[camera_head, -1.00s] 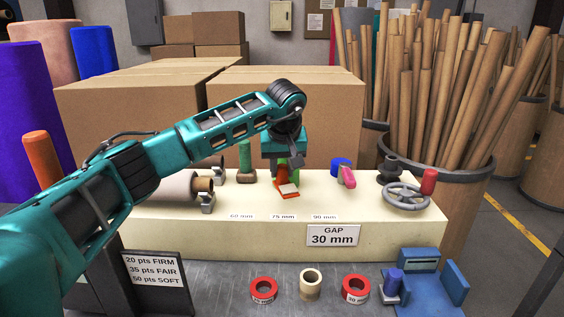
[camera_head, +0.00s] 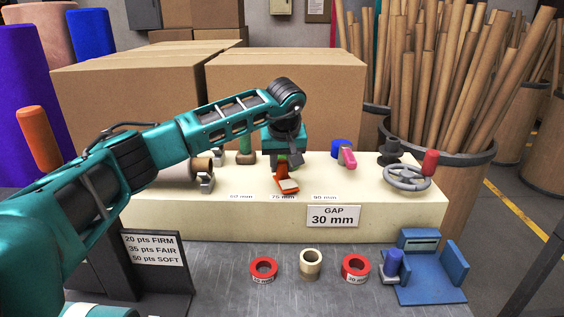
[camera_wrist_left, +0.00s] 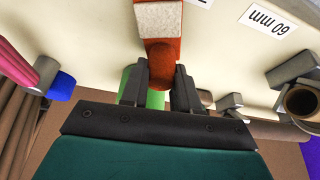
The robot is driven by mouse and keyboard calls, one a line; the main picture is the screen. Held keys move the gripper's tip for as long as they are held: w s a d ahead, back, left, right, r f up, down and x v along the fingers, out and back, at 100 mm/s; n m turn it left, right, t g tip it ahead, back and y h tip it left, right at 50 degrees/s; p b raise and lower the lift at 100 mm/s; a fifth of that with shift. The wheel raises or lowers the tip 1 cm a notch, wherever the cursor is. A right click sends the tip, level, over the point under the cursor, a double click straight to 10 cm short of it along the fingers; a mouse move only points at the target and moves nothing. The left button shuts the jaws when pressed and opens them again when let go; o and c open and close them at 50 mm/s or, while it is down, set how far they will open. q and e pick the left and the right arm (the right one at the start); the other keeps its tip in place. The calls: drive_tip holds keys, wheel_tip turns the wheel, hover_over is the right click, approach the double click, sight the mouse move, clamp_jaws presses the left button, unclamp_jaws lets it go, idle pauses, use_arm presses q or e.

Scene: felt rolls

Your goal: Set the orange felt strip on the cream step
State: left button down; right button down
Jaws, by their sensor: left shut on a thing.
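The orange felt strip (camera_head: 283,170) has a pale patch at its end. My left gripper (camera_head: 284,155) is shut on it over the cream step (camera_head: 180,220), above the 75 mm label. In the left wrist view the strip (camera_wrist_left: 162,52) runs up from between the fingers (camera_wrist_left: 160,88), its pale end (camera_wrist_left: 158,18) at the top edge. I cannot tell whether the strip touches the step. A green thing (camera_wrist_left: 154,98) shows behind the fingers. My right gripper is not in view.
On the step are a grey handwheel (camera_head: 408,178), a pink piece (camera_head: 347,157) and a felt roll on clamps (camera_head: 180,172). Tape rolls (camera_head: 262,269) and a blue holder (camera_head: 430,280) lie on the grey bench. Cardboard boxes (camera_head: 290,95) stand behind.

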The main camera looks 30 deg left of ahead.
sight(284, 186)
use_arm(q)
drive_tip(key=shift+f, duration=0.45)
drive_tip(key=c, duration=0.8)
unclamp_jaws()
drive_tip(key=shift+o, duration=0.2)
drive_tip(key=v, duration=1.3)
